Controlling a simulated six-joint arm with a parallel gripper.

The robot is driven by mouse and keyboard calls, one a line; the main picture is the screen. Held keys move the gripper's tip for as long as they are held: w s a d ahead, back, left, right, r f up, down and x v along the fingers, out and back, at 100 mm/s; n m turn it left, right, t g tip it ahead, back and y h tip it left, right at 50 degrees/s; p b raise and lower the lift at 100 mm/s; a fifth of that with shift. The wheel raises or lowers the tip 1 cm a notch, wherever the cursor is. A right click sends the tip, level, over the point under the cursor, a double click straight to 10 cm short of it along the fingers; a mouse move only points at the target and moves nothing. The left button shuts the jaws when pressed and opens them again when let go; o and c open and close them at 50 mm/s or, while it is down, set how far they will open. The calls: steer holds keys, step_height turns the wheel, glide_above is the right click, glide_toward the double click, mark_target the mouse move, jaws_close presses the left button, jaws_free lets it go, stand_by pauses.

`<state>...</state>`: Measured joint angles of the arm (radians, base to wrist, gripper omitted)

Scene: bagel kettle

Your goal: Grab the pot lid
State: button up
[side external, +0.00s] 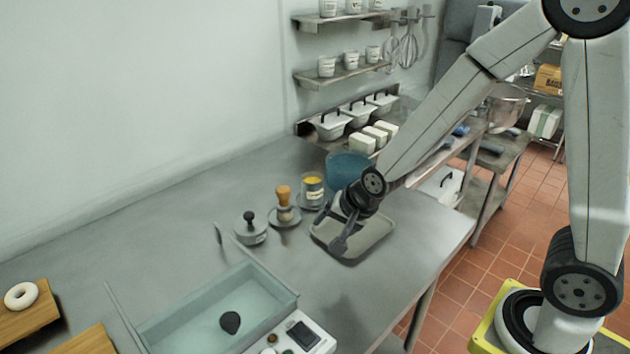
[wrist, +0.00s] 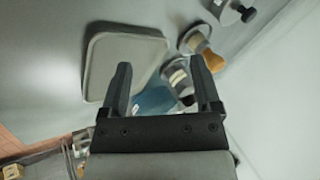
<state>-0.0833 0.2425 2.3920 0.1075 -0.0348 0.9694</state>
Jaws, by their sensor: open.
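The pot lid (side external: 250,237) is a round grey lid with a black knob, lying flat on the steel counter left of the tray. It also shows in the wrist view (wrist: 228,13), cut off by the top right edge, with its black knob pointing right. My gripper (side external: 329,231) is open and empty above the grey tray, to the right of the lid and apart from it. In the wrist view its two fingers (wrist: 160,62) stand wide apart with nothing held between them.
A brush with a wooden handle (side external: 284,197) and a yellow-topped canister (side external: 312,184) stand near the lid. The grey tray (side external: 372,246) lies below my gripper. A pale green basin (side external: 262,277) is in front of the lid.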

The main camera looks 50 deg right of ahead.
steer(key=w+a+f+m+t, duration=0.1)
steer(key=w+a+m+t, duration=0.15)
steer(key=w+m, duration=0.55)
steer(key=m+t, duration=0.4)
steer(key=m, duration=0.9)
glide_toward(249, 214)
steer(key=shift+w+d+f, duration=0.1)
steer(key=shift+w+f, duration=0.65)
steer(key=shift+w, duration=0.05)
steer(key=shift+w+a+f+m+t+h, duration=0.1)
steer(key=shift+w+a+m+t+h, duration=0.15)
steer(key=shift+m, duration=0.65)
steer(key=shift+w+a+f+m+t+h, duration=0.1)
steer(key=shift+w+m, duration=0.25)
steer(key=shift+m, duration=0.55)
steer(key=shift+w, duration=0.1)
steer(key=shift+x, duration=2.45)
jaws_close()
